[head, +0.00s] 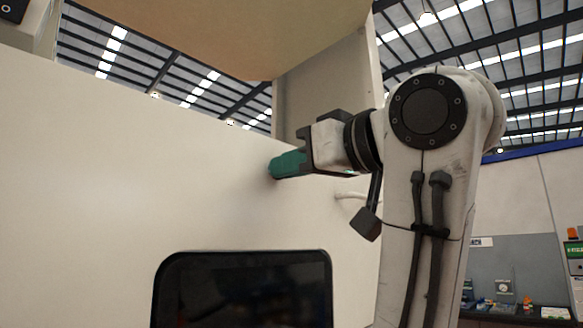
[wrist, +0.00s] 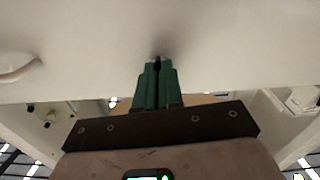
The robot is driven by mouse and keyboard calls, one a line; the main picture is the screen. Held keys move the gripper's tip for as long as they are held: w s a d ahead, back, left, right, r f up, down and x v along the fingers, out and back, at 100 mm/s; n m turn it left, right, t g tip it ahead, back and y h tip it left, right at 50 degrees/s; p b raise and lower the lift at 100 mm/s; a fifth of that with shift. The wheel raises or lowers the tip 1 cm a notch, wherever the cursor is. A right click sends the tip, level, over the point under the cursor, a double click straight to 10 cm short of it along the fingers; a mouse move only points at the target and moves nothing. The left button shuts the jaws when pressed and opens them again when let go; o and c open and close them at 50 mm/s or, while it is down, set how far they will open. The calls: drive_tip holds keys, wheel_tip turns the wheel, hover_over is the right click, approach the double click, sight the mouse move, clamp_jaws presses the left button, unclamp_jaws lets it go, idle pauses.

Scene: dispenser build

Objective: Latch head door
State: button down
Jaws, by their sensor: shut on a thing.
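The cream door panel (head: 130,160) fills the left and middle of the head view. It spans the upper part of the wrist view (wrist: 230,50). My gripper (head: 275,168) reaches from the right, its green fingertips at the panel's face near the upper edge. In the wrist view my gripper (wrist: 157,62) has its green fingers close together, a thin dark line between them. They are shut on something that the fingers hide. A white curved handle (head: 350,195) sits on the panel below and right of the gripper. It also shows at the left in the wrist view (wrist: 15,70). No latch is clearly visible.
A tan panel (head: 230,35) overhangs at the top, with a cream upright (head: 320,85) behind my gripper. A dark screen (head: 242,290) stands low in front. A bench with small items (head: 510,308) is at the far right.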

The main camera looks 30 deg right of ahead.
drive_tip(key=shift+f+m, duration=0.1)
drive_tip(key=shift+m, duration=0.6)
drive_tip(key=c, duration=1.3)
unclamp_jaws()
drive_tip(key=b+v, duration=0.4)
drive_tip(key=v, duration=0.6)
drive_tip(key=shift+s+d, duration=0.1)
drive_tip(key=shift+s, duration=0.25)
